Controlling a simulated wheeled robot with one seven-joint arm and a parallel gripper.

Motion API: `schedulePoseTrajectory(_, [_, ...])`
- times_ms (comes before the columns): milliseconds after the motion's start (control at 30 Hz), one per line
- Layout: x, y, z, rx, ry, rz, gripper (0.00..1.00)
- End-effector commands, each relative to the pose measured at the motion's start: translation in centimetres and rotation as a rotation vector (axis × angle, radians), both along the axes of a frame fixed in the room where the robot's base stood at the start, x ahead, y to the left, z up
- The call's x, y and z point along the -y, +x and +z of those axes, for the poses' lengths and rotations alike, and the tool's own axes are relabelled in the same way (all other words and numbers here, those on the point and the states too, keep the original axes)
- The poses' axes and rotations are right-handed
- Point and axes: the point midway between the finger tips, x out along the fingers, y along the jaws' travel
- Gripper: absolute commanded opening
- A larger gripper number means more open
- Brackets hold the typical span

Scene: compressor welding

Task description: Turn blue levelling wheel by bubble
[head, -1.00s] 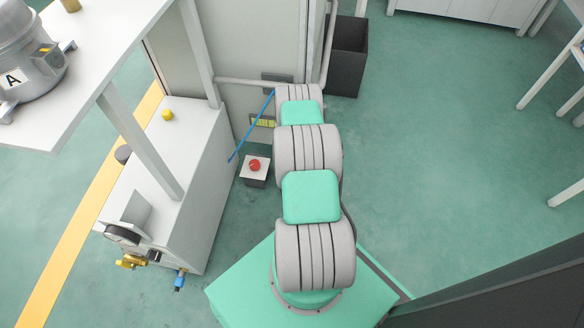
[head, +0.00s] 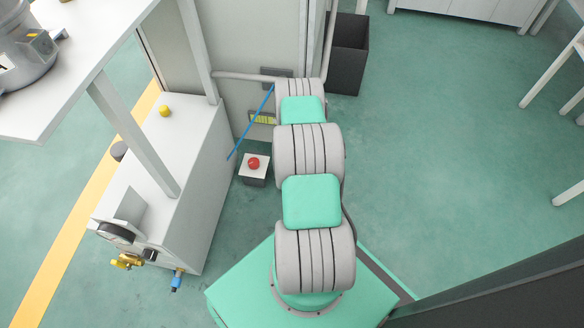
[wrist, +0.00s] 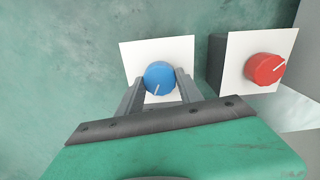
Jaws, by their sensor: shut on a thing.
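The blue levelling wheel (wrist: 159,77) is round with a white line mark and sits in front of a white square plate (wrist: 184,50) in the wrist view. My gripper (wrist: 158,82) has one finger on each side of it and is shut on it. The white mark points down and slightly left. In the head view my arm hides the wheel and the gripper.
A red wheel (wrist: 264,69) on its own white plate is close right of my gripper; it also shows in the head view (head: 254,162). A thin blue rod (head: 250,123) slants nearby. A white bench (head: 185,140) with a gauge stands left.

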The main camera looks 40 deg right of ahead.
Motion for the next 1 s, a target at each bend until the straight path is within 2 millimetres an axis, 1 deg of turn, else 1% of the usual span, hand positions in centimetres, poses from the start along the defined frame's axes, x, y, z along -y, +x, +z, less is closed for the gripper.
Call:
schedulePoseTrajectory(133, [0.02,-0.01,-0.23,0.0,0.0,-0.136,0.02])
schedulePoseTrajectory(1000, [0.11,-0.06,-0.05,0.002,-0.001,-0.962,0.02])
